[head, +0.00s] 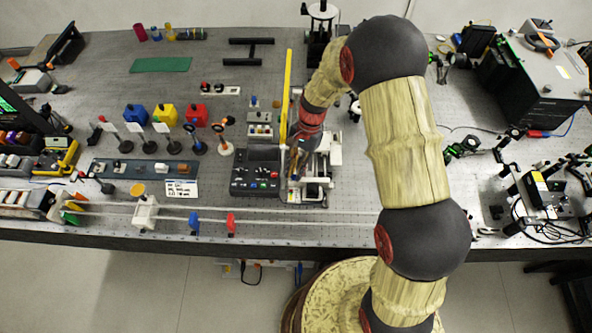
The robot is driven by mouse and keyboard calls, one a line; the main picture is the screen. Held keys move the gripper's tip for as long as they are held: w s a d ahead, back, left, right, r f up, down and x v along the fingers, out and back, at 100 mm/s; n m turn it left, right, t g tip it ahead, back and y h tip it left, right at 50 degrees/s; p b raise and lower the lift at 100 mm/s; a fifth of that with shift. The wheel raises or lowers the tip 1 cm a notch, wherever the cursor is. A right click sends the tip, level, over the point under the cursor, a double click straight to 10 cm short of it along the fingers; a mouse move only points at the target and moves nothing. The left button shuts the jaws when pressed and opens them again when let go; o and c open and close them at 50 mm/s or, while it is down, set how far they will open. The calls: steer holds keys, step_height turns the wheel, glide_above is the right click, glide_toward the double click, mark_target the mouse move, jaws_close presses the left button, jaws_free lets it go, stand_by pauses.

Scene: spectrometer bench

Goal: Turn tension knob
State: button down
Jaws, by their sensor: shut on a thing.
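My gripper (297,166) is low over the middle of the bench in the head view, pointing down at a pale grey and metal device (320,177). It is shut on a small part of this device, which I take to be the tension knob. The fingers and wrist hide the knob, so its shape and angle cannot be told. A dark control box (256,168) with a screen and coloured buttons stands just left of my gripper.
The bench (225,60) is crowded. Blue, yellow and red blocks (166,113) stand further left. Pale rails (300,215) run along the front edge. Optics and a black instrument (535,80) fill the right side.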

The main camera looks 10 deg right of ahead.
stand_by(0.4)
steer(key=c, duration=1.8)
jaws_free()
steer(key=shift+o, duration=0.2)
steer(key=shift+r, duration=0.1)
steer(key=v, duration=0.7)
steer(key=shift+w+r, duration=0.2)
steer(key=shift+r, duration=0.15)
steer(key=shift+d, duration=0.1)
